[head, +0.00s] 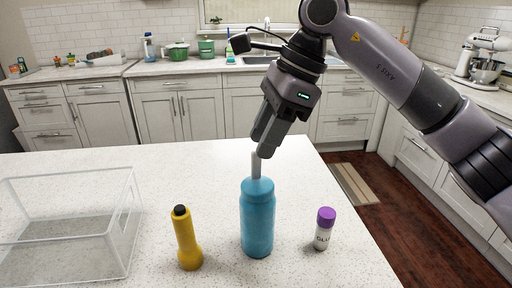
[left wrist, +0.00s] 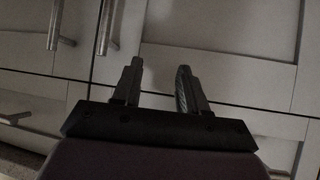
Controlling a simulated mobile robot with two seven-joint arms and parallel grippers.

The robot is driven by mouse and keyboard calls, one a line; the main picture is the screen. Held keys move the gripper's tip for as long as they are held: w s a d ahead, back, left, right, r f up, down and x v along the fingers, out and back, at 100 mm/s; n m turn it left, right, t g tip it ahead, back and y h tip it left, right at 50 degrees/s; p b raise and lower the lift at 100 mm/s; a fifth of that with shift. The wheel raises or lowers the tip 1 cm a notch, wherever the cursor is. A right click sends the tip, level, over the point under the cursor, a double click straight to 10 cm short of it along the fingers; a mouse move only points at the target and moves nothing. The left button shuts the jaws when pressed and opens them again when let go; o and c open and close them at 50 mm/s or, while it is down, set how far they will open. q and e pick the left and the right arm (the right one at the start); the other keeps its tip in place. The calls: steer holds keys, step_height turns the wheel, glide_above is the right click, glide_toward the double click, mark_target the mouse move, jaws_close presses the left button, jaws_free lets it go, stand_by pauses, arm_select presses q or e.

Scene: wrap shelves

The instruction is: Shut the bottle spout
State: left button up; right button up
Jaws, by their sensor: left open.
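A blue bottle (head: 257,222) stands upright on the white speckled counter. Its grey spout (head: 256,165) sticks straight up from the top. My right gripper (head: 263,152) comes down from above, with its fingertips at the top of the spout. The fingers are seen nearly edge-on, so I cannot tell their gap or whether they touch the spout. My left gripper (left wrist: 157,70) shows only in the left wrist view. It is open and empty, in front of white cabinet doors.
A yellow flashlight (head: 187,238) stands left of the bottle, and a glue stick with a purple cap (head: 324,229) stands to its right. A clear bin (head: 120,240) is at the left. The counter (head: 205,165) behind the bottle is free.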

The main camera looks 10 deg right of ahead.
mark_target(256, 165)
steer(key=shift+x, duration=1.9)
jaws_close()
steer(key=t+b, duration=0.1)
steer(key=b, duration=0.1)
steer(key=s+t+b, duration=0.1)
steer(key=b, duration=0.2)
steer(key=f+t+b, duration=0.1)
steer(key=b, duration=0.2)
steer(key=shift+s+d+f+n, duration=0.1)
steer(key=shift+s+d+n, duration=0.05)
steer(key=shift+s+n, duration=0.2)
steer(key=t+b, duration=0.1)
steer(key=b, duration=0.1)
steer(key=t+b, duration=0.1)
steer(key=b, duration=0.2)
steer(key=shift+s+f+n+y, duration=0.15)
steer(key=shift+s+n+y, duration=0.15)
steer(key=shift+s, duration=0.1)
steer(key=shift+t+b, duration=0.35)
steer(key=shift+t, duration=0.05)
steer(key=shift+s+t+b, duration=0.15)
steer(key=shift+t+b, duration=0.15)
steer(key=shift+b, duration=0.3)
